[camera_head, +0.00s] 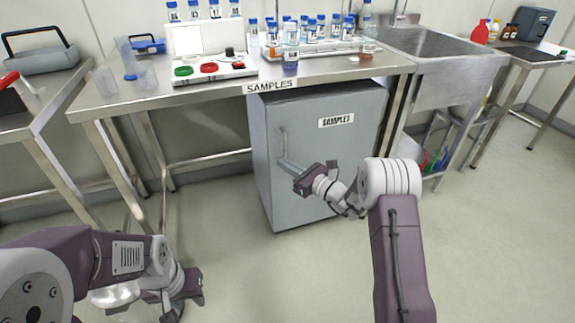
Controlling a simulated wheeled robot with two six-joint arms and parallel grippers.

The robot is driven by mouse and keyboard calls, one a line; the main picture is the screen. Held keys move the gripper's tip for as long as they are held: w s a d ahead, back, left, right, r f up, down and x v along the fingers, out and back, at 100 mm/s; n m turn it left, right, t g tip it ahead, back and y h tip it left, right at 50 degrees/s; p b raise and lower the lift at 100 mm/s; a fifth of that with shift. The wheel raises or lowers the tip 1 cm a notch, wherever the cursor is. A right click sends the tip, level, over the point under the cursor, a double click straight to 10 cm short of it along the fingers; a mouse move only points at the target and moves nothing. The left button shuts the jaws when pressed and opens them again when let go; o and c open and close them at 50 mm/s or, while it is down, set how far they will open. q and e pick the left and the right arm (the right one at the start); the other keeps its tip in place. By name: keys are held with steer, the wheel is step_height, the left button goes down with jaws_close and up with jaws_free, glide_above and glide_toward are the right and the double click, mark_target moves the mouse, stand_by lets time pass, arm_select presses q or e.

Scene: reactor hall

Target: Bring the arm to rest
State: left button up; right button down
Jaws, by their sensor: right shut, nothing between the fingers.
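My right arm comes in from the lower right, and its gripper (290,166) is close to the handle of the grey samples cabinet (335,170). The gripper is shut with nothing held. I cannot tell whether it touches the handle (283,142). The cabinet door looks closed. My left arm comes in from the lower left and hangs low over the floor. Its gripper (188,296) is at the bottom left, dark and partly hidden by its own wrist, so its fingers are unclear.
A steel table (170,98) labelled samples holds blue-capped bottles, a button panel (210,70) and beakers. A sink (425,43) stands to its right. Another steel table (42,115) is at the left. The floor (490,240) at the right is clear.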

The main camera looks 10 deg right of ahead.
steer(key=shift+s+d, duration=0.15)
steer(key=shift+s, duration=0.65)
